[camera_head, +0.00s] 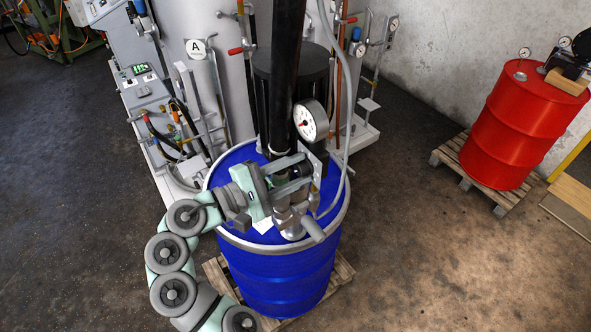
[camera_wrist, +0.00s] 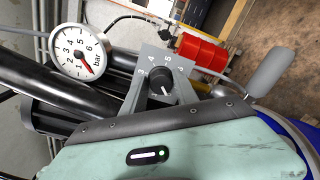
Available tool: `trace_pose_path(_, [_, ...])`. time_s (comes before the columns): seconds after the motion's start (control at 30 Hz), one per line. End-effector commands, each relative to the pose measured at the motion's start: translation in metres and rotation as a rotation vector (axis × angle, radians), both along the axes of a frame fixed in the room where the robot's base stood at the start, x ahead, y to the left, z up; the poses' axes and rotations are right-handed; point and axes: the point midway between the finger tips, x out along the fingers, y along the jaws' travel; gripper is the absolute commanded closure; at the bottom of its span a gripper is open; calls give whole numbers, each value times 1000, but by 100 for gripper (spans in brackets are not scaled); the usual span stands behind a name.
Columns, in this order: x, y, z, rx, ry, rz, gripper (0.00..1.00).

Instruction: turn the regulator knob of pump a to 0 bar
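The blue drum (camera_head: 277,268) stands on a pallet, with the black pump column (camera_head: 288,70) rising from it. A grey hose (camera_head: 344,120) runs beside the column. Station A (camera_head: 199,47) stands behind. A red drum (camera_head: 513,127) is at the right; the floor between is clear.

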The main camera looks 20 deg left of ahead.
Motion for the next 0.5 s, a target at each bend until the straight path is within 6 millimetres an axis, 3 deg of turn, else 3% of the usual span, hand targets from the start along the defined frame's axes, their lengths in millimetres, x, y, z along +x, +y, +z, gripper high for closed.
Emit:
trace_pose_path(0.33, [-3,3,-2,0,2,3,61])
trace_pose_path(0.5, [-22,17,-3,1,-1,7,61])
